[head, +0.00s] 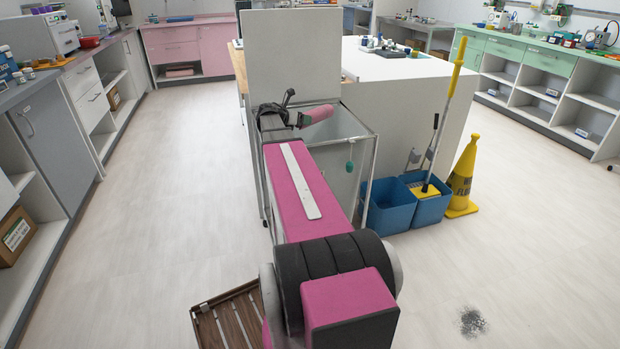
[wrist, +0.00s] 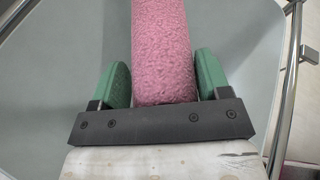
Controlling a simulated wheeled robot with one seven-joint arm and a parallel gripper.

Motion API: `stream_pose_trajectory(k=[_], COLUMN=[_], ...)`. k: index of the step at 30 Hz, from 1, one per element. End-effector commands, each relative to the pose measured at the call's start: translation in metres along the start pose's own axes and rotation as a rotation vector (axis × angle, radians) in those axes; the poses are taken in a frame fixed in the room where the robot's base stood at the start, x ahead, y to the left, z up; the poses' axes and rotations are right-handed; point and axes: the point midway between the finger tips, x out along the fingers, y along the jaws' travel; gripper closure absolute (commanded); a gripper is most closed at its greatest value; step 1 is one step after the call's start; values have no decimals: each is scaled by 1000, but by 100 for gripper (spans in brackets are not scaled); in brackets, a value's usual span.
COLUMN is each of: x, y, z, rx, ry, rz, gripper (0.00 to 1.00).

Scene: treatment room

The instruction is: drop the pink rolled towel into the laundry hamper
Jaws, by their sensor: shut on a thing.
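The pink rolled towel (head: 320,114) is in my gripper (head: 303,119), at the end of my outstretched arm. In the wrist view the towel (wrist: 162,45) lies between the two green fingers of my gripper (wrist: 162,78) and runs away from the jaws. The laundry hamper (head: 361,150) is a metal-framed bin with its pale lid (head: 290,55) standing up behind it. The towel is over the hamper's open top in the head view. The wrist view shows the hamper's grey inside (wrist: 50,75) and a curved metal rail beyond the towel. My arm hides part of the hamper's front.
A white counter block (head: 430,105) stands right behind the hamper. Blue mop buckets (head: 388,207) with a yellow-handled mop and a yellow cone (head: 463,180) stand to its right. A brown slatted thing (head: 232,318) lies by my base. Floor at left is clear; a dark spill (head: 472,322) marks the right.

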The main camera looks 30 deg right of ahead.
Motion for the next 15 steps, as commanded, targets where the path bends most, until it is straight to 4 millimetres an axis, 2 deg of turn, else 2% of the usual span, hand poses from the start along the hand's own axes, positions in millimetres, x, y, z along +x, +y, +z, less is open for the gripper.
stream_pose_trajectory(k=[6, 7, 9, 10, 15], x=[0, 0, 0, 0, 0], y=[0, 0, 0, 0, 0], z=[-1, 0, -1, -1, -1], rx=[0, 0, 0, 0, 0], ry=[-1, -1, 0, 0, 0], rz=[0, 0, 0, 0, 0], gripper=[55, 27, 4, 0, 0])
